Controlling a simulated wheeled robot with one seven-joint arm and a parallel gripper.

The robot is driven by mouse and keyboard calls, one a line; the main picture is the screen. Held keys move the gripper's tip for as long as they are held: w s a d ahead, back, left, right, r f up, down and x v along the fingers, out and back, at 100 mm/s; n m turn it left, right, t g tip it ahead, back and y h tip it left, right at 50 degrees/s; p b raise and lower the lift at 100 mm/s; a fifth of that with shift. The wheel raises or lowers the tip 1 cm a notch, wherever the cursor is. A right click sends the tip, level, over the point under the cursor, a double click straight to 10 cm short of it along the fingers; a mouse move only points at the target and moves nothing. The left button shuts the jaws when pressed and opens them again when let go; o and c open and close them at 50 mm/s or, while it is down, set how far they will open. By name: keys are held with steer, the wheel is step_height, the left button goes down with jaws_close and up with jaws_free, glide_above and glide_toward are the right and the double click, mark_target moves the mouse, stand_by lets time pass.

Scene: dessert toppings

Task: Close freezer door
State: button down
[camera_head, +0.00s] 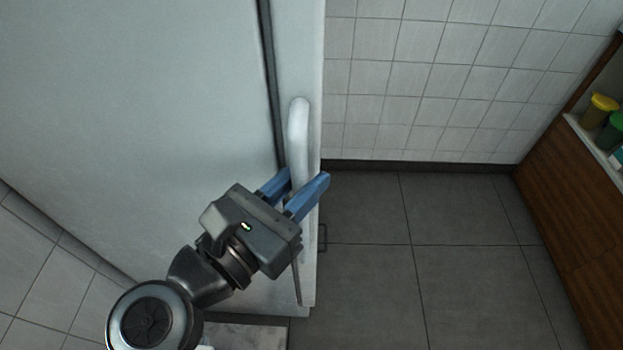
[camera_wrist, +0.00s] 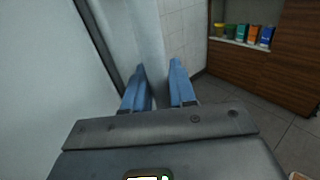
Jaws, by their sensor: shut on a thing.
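The white freezer (camera_head: 140,110) fills the left of the head view. A dark vertical seam (camera_head: 268,70) runs between its broad panel and the narrow door part at its right. The pale upright handle (camera_head: 298,125) is on that narrow part. My gripper (camera_head: 305,180) has its blue fingers on either side of the lower handle and is shut on it. In the wrist view the fingers (camera_wrist: 158,72) straddle a pale upright bar, and the dark seam (camera_wrist: 98,40) shows to the left. How far the door stands open I cannot tell.
Grey tiled floor (camera_head: 460,240) is clear to the right of the freezer, with a white tiled wall (camera_head: 420,80) behind. A brown wooden cabinet (camera_head: 570,190) stands at the far right, with several coloured containers (camera_wrist: 243,33) on its shelf.

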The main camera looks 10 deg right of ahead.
steer(key=shift+s+a+r+n+t+y, duration=0.15)
steer(key=shift+a+n+t+y, duration=0.2)
steer(key=shift+a, duration=0.5)
steer(key=c, duration=1.1)
jaws_free()
steer(key=shift+o, duration=0.2)
steer(key=shift+d, duration=0.25)
